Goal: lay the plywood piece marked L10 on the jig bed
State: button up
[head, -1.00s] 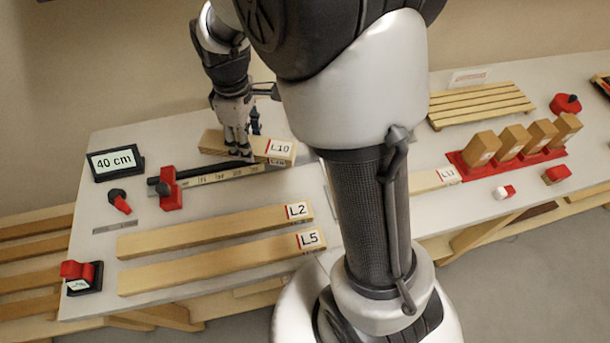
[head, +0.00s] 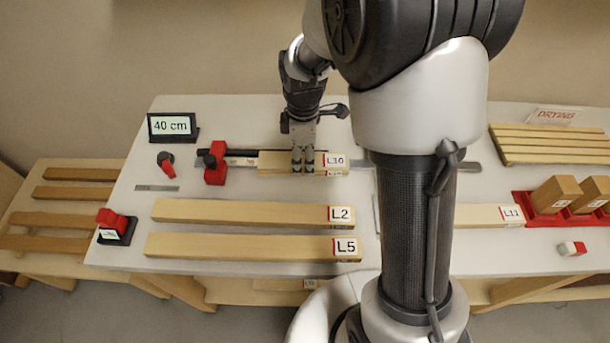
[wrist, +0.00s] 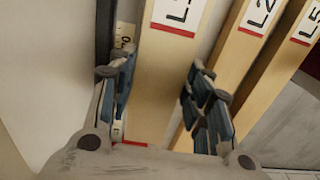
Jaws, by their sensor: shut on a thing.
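The plywood piece marked L10 (head: 275,162) is held across its width between the fingers of my gripper (head: 304,160). In the head view it lies lengthwise along the jig bed, whose dark rail shows right of my arm (head: 468,167), and covers most of its scale. The red stop (head: 215,163) stands left of the piece, with a short stretch of scale between them. In the wrist view the piece (wrist: 165,75) runs between both fingers (wrist: 158,85), with a strip of scale (wrist: 125,40) at its left. I cannot tell whether its underside touches the bed.
Pieces L2 (head: 250,213) and L5 (head: 250,246) lie parallel in front of the jig. A 40 cm display (head: 172,126) stands back left. L11 (head: 480,215), a red block holder (head: 545,222) and a slatted drying rack (head: 550,145) are to the right.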

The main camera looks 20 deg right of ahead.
jog(key=shift+f+b, duration=0.9)
jog(key=shift+f, duration=2.15)
jog(key=shift+f, duration=0.25)
jog(key=o, duration=1.3)
jog(key=shift+r, duration=0.1)
